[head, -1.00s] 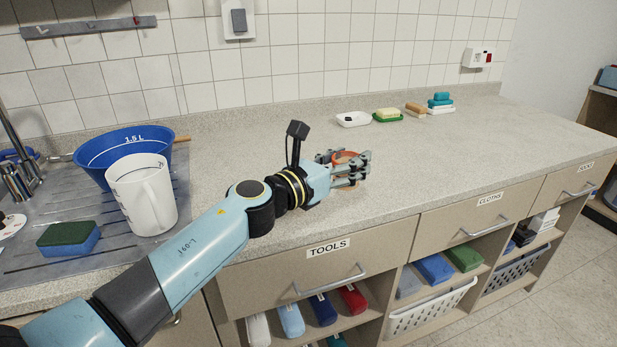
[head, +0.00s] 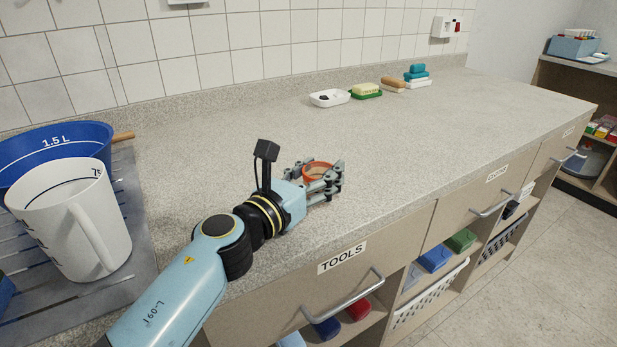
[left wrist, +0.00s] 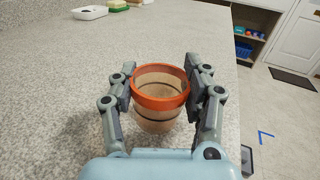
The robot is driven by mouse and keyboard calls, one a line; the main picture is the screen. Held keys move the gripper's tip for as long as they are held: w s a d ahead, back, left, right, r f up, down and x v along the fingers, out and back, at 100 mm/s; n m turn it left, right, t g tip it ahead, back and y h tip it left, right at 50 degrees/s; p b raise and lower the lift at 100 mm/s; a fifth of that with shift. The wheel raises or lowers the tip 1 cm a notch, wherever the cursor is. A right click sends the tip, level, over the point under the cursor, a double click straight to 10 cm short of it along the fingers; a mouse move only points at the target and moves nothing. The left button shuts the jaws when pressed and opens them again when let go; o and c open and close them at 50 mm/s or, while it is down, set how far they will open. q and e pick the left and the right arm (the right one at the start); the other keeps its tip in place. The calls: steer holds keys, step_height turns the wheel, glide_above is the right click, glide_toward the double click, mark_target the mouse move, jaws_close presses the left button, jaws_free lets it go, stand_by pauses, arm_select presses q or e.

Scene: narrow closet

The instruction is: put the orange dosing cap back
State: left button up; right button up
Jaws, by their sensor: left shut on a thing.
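The orange dosing cap (head: 317,171) is a small cup with a bright orange band at its rim and a paler, see-through body. In the left wrist view, the cap (left wrist: 159,104) is upright between the two fingers, with its open side up. My left gripper (head: 325,180) is shut on it, one finger on each side, over the counter near its front edge. I cannot tell whether the cap's base touches the counter. My right gripper is not in view.
A white measuring jug (head: 70,220) and a blue basin (head: 55,145) stand at the left. A white dish (head: 329,98), soaps on trays and a teal stack (head: 416,72) are at the back. The counter (head: 220,130) between is clear. A TOOLS drawer (head: 340,275) is below the front edge.

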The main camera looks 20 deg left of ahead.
arm_select(q)
steer(key=shift+s+d+r, duration=0.15)
steer(key=shift+d, duration=0.25)
steer(key=shift+f, duration=0.25)
steer(key=o, duration=0.8)
steer(key=shift+a, duration=0.2)
steer(key=o, duration=0.3)
steer(key=shift+d+r, duration=0.1)
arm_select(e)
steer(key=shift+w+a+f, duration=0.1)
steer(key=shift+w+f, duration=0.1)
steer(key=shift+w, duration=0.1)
arm_select(q)
steer(key=shift+o, duration=0.2)
